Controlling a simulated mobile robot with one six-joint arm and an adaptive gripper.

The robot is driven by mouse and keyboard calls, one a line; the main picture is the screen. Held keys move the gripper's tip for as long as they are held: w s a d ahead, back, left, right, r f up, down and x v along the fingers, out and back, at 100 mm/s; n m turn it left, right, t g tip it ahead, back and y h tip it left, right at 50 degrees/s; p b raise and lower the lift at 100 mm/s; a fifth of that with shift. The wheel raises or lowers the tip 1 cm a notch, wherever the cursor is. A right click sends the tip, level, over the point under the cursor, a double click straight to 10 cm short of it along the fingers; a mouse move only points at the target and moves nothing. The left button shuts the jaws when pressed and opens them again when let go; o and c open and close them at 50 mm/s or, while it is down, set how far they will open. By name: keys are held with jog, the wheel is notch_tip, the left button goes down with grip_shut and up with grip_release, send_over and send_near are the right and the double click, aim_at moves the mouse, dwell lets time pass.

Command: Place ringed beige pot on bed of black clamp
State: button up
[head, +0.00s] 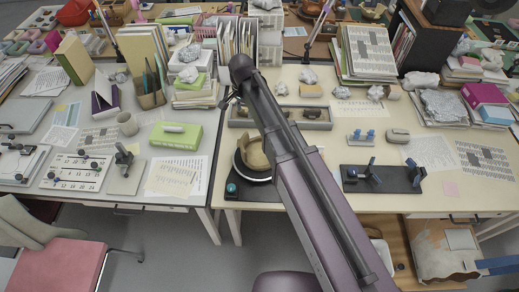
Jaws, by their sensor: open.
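A beige pot (257,152) sits at a round black stand with a teal knob (231,188) near the front edge of the right-hand desk. My arm hides its right side, and its rings are too small to make out. A black clamp with blue parts (384,178) lies on the same desk, right of my arm; its flat black base shows bare patches. My gripper (229,101) is small and dark at the arm's far end, open, above the back left of the desk, beyond the pot and apart from it.
A grey compartment tray (310,124) with brown pieces lies behind the pot. Blue-grey small items (361,137) and a grey object (398,135) stand behind the clamp. A green box (176,136) is on the left desk. Desk space between my arm and the clamp is narrow.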

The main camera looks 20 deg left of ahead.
jog(key=b, duration=0.9)
send_over(247, 133)
jog(key=f, duration=0.8)
jog(key=shift+s+a+f, duration=0.1)
jog(key=shift+s+f, duration=0.25)
jog(key=f+b, duration=0.3)
jog(key=shift+w+f, duration=0.15)
jog(key=shift+w, duration=0.25)
jog(key=shift+f+b, duration=0.9)
jog(key=shift+f, duration=0.05)
grip_shut()
